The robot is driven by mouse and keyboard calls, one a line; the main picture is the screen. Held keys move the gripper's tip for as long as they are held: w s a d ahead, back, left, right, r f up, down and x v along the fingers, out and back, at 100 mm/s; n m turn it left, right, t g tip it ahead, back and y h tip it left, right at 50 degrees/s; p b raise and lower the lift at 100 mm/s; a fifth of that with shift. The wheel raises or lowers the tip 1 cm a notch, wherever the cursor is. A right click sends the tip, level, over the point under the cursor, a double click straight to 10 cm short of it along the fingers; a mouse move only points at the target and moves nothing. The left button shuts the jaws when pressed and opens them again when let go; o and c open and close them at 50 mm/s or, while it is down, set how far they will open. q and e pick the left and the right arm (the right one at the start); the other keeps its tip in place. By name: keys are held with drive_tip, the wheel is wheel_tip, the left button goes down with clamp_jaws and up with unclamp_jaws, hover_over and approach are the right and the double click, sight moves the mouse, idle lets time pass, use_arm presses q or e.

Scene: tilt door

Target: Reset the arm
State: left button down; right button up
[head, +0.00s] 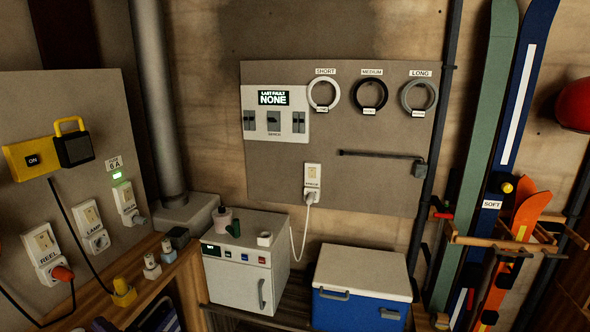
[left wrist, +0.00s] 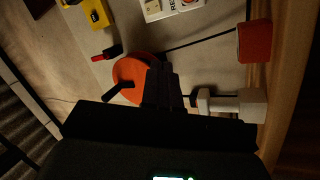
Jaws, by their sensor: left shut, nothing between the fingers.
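My left gripper (left wrist: 160,72) shows in the left wrist view as dark, closed fingers in front of an orange disc (left wrist: 128,80) with a black handle. Nothing shows between the fingers. I cannot tell whether the fingertips touch the disc or are only in front of it. In the head view I cannot clearly make out the left gripper. My right gripper is in neither view.
The head view shows a left panel with sockets and a yellow device (head: 27,158), a white cabinet (head: 235,270), a blue cooler (head: 350,305) with a white lid, and a switch panel (head: 275,135). Skis (head: 485,150) stand right. A red block (left wrist: 254,41) lies near the wrist.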

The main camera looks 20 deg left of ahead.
use_arm(q)
drive_tip(key=s+d+f+m+t+h+p, duration=0.2)
drive_tip(key=d+f+m+t+h, duration=0.1)
drive_tip(key=d+m+h, duration=0.4)
drive_tip(key=s+d+f+m+t+h+p, duration=0.25)
drive_tip(key=d+m+h, duration=0.25)
drive_tip(key=d+m, duration=0.3)
drive_tip(key=s+d+f+m+t+h+p, duration=0.2)
drive_tip(key=d+f+m+t+h, duration=0.3)
drive_tip(key=d, duration=0.4)
drive_tip(key=s+d+m+g+h, duration=0.5)
drive_tip(key=s+d+m+g, duration=0.45)
drive_tip(key=s+d, duration=0.35)
wheel_tip(320, 180, up, 39)
drive_tip(key=p, duration=3.8)
drive_tip(key=shift+s+f+m, duration=0.15)
drive_tip(key=shift+s+m, duration=0.15)
drive_tip(key=shift+m, duration=0.15)
